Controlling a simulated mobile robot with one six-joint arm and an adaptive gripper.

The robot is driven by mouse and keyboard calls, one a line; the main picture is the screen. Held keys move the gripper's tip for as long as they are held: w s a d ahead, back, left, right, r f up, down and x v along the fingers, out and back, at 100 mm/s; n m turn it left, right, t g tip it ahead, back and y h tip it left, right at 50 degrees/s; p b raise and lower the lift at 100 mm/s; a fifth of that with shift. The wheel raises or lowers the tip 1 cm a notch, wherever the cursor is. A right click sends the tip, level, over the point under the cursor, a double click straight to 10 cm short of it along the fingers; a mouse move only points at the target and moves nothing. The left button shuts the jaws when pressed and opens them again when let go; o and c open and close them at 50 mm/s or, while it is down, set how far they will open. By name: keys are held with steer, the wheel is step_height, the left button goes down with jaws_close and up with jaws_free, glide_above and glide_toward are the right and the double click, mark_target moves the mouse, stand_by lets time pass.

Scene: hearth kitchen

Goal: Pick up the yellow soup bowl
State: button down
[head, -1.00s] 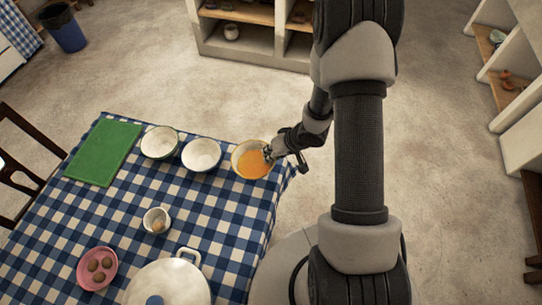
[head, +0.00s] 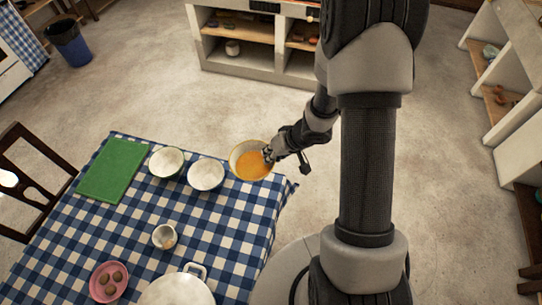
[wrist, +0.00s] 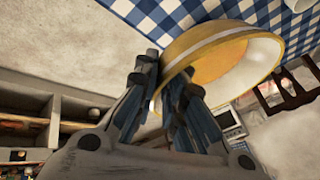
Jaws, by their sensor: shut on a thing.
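The yellow soup bowl (head: 236,163) holds orange soup and is at the far right edge of the table in the head view. In the wrist view the bowl (wrist: 218,62) shows its yellow side, a pale band and a pale inside. The bowl looks raised above the cloth. Its far underside is hidden in the head view.
Two empty pale bowls (head: 206,173) (head: 167,161) stand left of it on the checked table (head: 215,225). A green board (head: 112,170), a small cup (head: 164,237), a pink dish (head: 108,282) and a lidded pot (head: 178,291) are also there.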

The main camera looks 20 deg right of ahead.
steer(key=shift+r+p, duration=0.45)
steer(key=shift+r, duration=0.55)
stand_by(2.3)
